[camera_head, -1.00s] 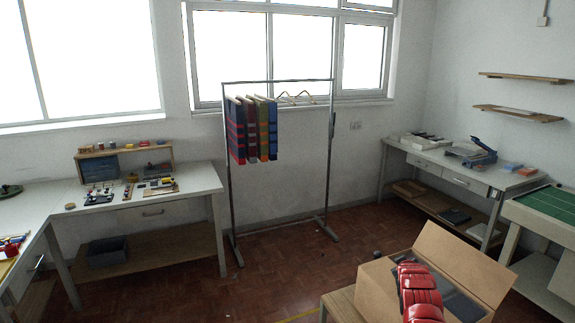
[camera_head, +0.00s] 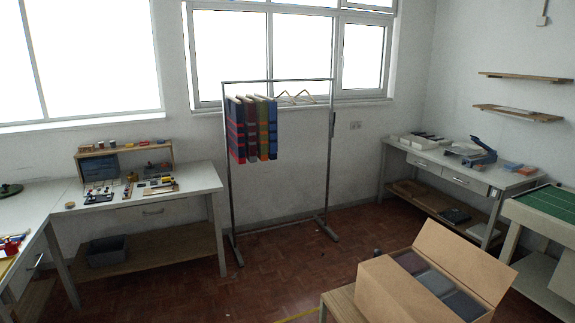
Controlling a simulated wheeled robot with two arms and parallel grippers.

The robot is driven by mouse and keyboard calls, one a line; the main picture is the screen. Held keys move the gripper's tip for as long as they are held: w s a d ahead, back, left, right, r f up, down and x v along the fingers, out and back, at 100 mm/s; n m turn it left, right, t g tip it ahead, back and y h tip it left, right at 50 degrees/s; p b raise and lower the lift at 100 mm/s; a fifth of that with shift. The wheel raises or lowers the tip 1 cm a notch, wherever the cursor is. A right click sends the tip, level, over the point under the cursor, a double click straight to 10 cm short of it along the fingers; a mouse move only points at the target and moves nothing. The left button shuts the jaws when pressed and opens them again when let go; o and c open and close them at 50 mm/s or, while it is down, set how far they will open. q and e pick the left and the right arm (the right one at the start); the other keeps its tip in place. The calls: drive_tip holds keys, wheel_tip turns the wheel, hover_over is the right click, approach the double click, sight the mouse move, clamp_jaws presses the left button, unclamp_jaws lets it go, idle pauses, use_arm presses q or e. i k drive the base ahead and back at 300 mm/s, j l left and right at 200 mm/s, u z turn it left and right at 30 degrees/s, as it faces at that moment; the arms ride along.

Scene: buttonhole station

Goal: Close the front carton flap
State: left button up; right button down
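An open cardboard carton (camera_head: 400,298) stands on a low wooden table at the bottom right. Its back flap (camera_head: 465,262) stands up and tilts away, wide open. Several dark folded items (camera_head: 436,282) lie in a row inside it. The carton's near side wall shows, but I cannot tell from here where the front flap is. Neither of my grippers is in view.
The wooden table (camera_head: 338,303) shows at the carton's left. A garment rack (camera_head: 231,200) with hanging cloths (camera_head: 252,130) stands behind. A workbench (camera_head: 150,205) is at the left, and a green cutting mat (camera_head: 552,208) lies on a table at the right. The floor between is clear.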

sight(490, 278)
drive_tip(key=i+z, duration=0.15)
drive_tip(key=z, duration=0.25)
drive_tip(key=i+z, duration=0.15)
drive_tip(key=z, duration=0.3)
drive_tip(key=i+j+z, duration=0.1)
drive_tip(key=z, duration=0.3)
